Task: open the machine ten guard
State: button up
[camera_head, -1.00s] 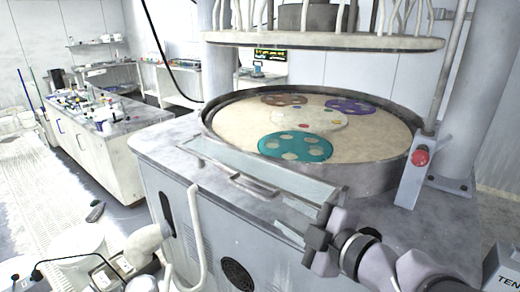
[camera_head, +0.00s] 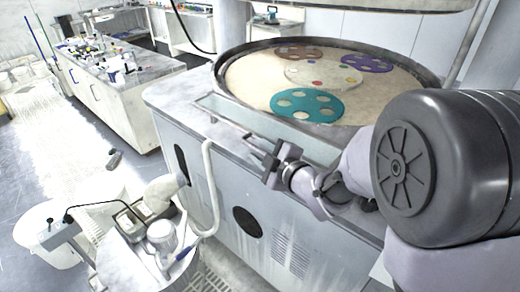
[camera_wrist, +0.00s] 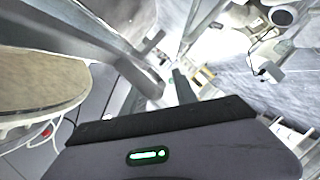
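The guard (camera_head: 222,108) is a long clear panel in a metal frame along the front top edge of the polishing machine (camera_head: 215,148). It lies low, in front of the round platen basin (camera_head: 232,84). My gripper (camera_head: 262,158) reaches in from the right and is at the guard's front edge, overlapping its handle area. Whether it touches the handle is hidden. In the wrist view, the dark gripper body (camera_wrist: 180,135) fills the bottom, with a grey bar (camera_wrist: 100,42) crossing the upper left. The finger gap is not clear in either view.
The platen holds teal (camera_head: 308,105), purple (camera_head: 367,63) and brown (camera_head: 299,53) discs. A cluttered bench (camera_head: 110,75) stands at left.

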grip_shut()
dwell(1.4)
